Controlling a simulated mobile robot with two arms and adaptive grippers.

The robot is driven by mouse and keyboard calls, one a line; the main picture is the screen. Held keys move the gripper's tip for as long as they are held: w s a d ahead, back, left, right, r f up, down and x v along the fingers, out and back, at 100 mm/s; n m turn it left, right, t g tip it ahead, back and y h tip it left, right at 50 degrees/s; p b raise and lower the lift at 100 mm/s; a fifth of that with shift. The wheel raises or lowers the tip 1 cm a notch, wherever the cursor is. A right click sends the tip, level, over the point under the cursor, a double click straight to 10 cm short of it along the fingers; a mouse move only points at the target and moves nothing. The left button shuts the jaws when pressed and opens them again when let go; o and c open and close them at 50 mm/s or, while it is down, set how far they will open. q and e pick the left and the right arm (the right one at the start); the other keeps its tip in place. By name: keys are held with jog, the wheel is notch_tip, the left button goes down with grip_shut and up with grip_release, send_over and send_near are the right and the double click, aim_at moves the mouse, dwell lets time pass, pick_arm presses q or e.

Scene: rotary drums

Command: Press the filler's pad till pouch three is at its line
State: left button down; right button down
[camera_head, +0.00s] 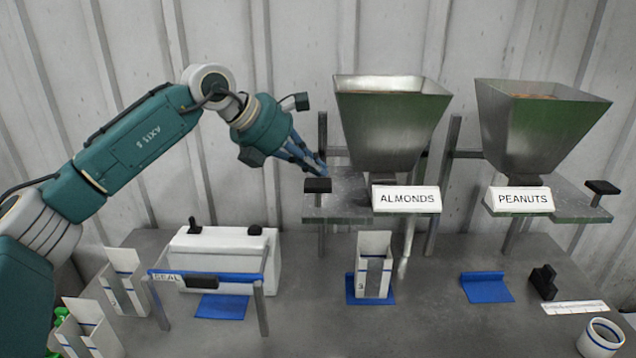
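Pouch three (363,283), a white open pouch marked 3 with a grey window strip, stands upright on a blue mat (386,297) below the ALMONDS filler (391,128). Its fill level and line are too small to read. The almond filler's black pad (317,185) stands on a short post at the left of its shelf. My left gripper (322,172) points down at the pad, fingertips together just above or touching it; I cannot tell which. It holds nothing visible. My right gripper is out of view.
The PEANUTS filler (541,130) stands at right with its own pad (603,187). A white sealer (225,260) with a SEAL bar stands at left, near two other pouches (124,284). A blue mat (487,287), a black block (543,282) and a white cup (601,339) are at right.

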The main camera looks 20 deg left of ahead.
aim_at(316, 184)
pick_arm(q)
jog(key=shift+f, duration=0.1)
dwell(0.3)
jog(key=shift+f+b, duration=0.3)
jog(key=shift+b, duration=0.05)
jog(key=shift+f+b, duration=1.25)
jog(key=shift+f, duration=0.5)
dwell(1.2)
jog(key=shift+r, duration=0.1)
jog(key=shift+r+p, duration=1.45)
jog(key=shift+r, duration=0.6)
jog(key=shift+r, duration=0.1)
notch_tip(316, 184, up, 5)
jog(key=p, duration=0.3)
jog(key=shift+p, duration=0.35)
